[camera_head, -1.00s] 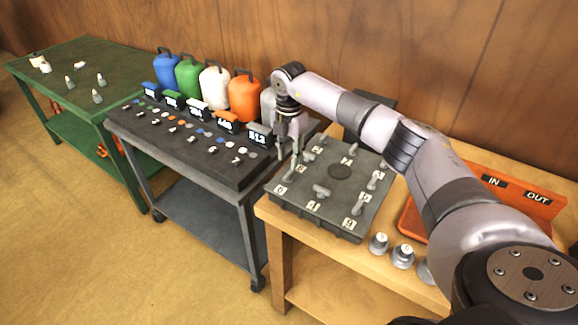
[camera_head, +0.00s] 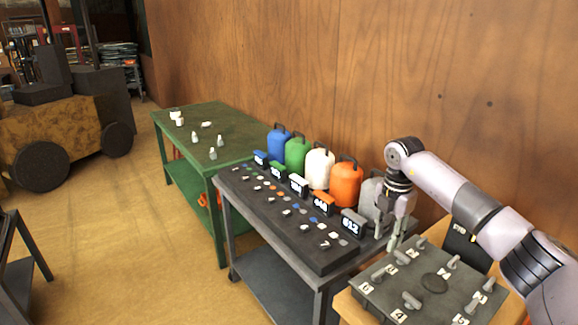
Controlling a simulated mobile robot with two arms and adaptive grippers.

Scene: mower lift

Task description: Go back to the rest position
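My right arm comes in from the right edge. Its gripper (camera_head: 387,241) points down over the gap between the dark cart and the grey panel box. Its two fingers look apart, with nothing seen between them. The grey panel box (camera_head: 462,283) has several small grey handles and number labels, and its lower part is cut off by the frame. My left gripper is not in view.
The dark cart (camera_head: 268,222) holds blue, green, white, orange and grey jugs with displays. A green table (camera_head: 238,126) with small white items stands behind it. A yellow-brown vehicle (camera_head: 65,132) is far left. The floor (camera_head: 130,215) between is open.

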